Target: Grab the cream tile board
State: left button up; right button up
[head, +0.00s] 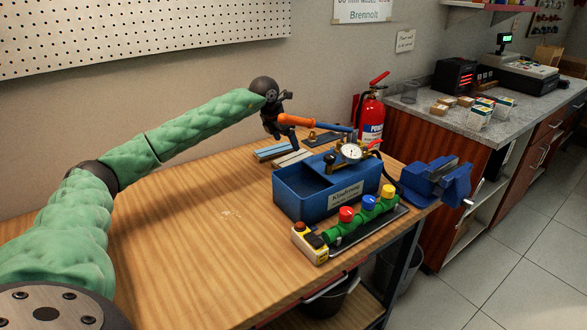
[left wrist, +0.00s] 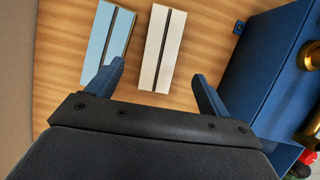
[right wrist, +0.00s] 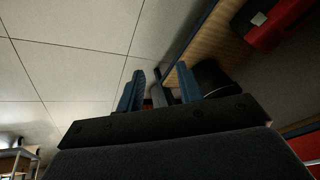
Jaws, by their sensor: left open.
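The cream tile board (left wrist: 162,50) lies flat on the wooden bench, a pale slab with a dark stripe along its length. It also shows in the head view (head: 293,159), beside the blue box. A light blue board (left wrist: 109,48) lies parallel to it, to its left in the left wrist view. My left gripper (left wrist: 160,78) is open and empty above the bench, with the cream board's near end between its fingers in that view. In the head view my left gripper (head: 272,128) is over the boards. My right gripper (right wrist: 158,90) shows only in its wrist view, facing floor tiles; its fingers look apart.
A blue box (head: 300,195) with a pressure gauge (head: 351,152) stands right of the boards. A pipe manifold (head: 350,222) lies in front of it. An orange-handled tool (head: 297,121), fire extinguisher (head: 370,115) and blue vise (head: 440,180) are nearby. The bench's left is clear.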

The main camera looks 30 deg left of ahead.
aim_at(294, 159)
pick_arm(q)
jog(key=shift+w+f, duration=0.15)
jog(key=shift+f, duration=0.25)
jog(key=shift+p+x, duration=0.45)
jog(key=shift+x, duration=0.7)
jog(key=p+x, duration=0.1)
jog(key=x, duration=0.3)
jog(key=shift+d, duration=0.15)
jog(key=shift+f+p, duration=0.3)
jog(key=shift+f, duration=0.1)
pick_arm(e)
jog(key=shift+g+h, duration=0.4)
jog(key=d+r, duration=0.1)
jog(key=r, duration=0.1)
jog(key=s+d+r, duration=0.1)
jog(key=d+r, duration=0.1)
jog(key=shift+s+r, duration=0.1)
jog(key=shift+s, duration=0.05)
pick_arm(q)
jog(key=c, duration=1.2)
